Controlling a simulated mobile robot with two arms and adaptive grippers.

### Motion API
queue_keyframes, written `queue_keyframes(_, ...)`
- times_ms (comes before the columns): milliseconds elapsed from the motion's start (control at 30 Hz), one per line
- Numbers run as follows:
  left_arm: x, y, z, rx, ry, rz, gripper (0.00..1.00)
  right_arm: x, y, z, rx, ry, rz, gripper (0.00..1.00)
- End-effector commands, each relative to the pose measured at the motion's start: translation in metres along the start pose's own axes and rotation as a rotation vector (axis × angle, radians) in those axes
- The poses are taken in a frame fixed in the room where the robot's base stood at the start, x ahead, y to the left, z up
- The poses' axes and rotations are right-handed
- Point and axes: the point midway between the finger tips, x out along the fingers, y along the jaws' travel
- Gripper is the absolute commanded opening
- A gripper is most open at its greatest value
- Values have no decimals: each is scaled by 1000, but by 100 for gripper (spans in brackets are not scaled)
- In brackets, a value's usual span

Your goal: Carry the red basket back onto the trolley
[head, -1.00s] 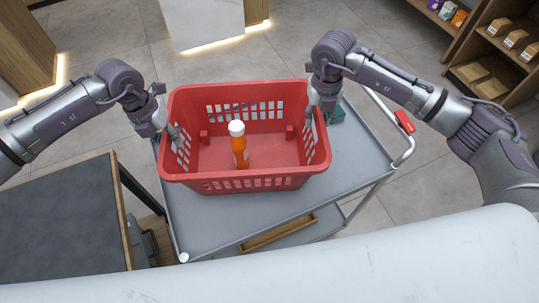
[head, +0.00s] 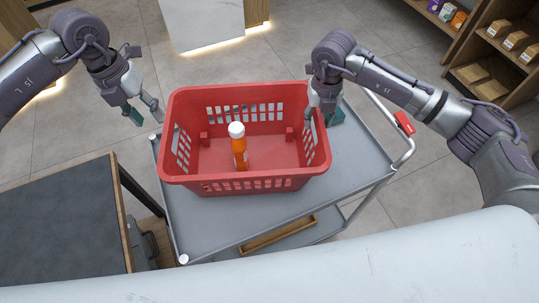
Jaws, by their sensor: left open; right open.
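The red basket (head: 245,184) stands upright on the top shelf of the grey trolley (head: 225,222). An orange bottle with a white cap (head: 239,148) stands inside the basket. My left gripper (head: 146,112) is open and empty, off the basket's left side and clear of its rim. My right gripper (head: 324,115) is open at the basket's right wall, with a finger on either side of the rim; whether it touches the wall I cannot tell.
A dark-topped table (head: 60,220) stands at the lower left, close to the trolley. The trolley's handle with a red part (head: 404,122) is on the right. Shelves with boxes (head: 497,60) stand at the upper right. Bare trolley top shows in front and right of the basket.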

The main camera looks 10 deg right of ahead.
Motion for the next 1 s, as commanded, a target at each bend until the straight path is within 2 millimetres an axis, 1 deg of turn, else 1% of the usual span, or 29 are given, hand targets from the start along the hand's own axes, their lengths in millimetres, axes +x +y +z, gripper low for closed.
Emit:
queue_keyframes(33, -5, 0, 0, 0, -1, 0, 41, 0, 0, 0, 0, 0, 0, 43)
queue_keyframes(167, -10, 0, 0, 0, 1, 0, 41, -6, 0, 1, 0, -2, 0, 43)
queue_keyframes(267, -10, 0, 0, 0, 1, 0, 41, -18, 0, 1, 0, -3, 2, 43)
queue_keyframes(500, -10, 0, 0, 0, 1, 0, 41, -70, 0, 1, 0, -5, 1, 43)
queue_keyframes(600, -10, 0, 0, 0, 1, 0, 41, -90, 0, 1, 0, -4, 1, 43)
queue_keyframes(700, -10, 0, 0, 0, 1, 0, 41, -104, 0, 1, -1, -2, 0, 43)
queue_keyframes(833, -10, 0, 0, 0, 1, 0, 41, -116, 0, 0, 0, -1, 0, 43)
queue_keyframes(1000, -10, 0, 0, 0, 1, 0, 41, -120, 0, 0, 0, 0, 0, 43)
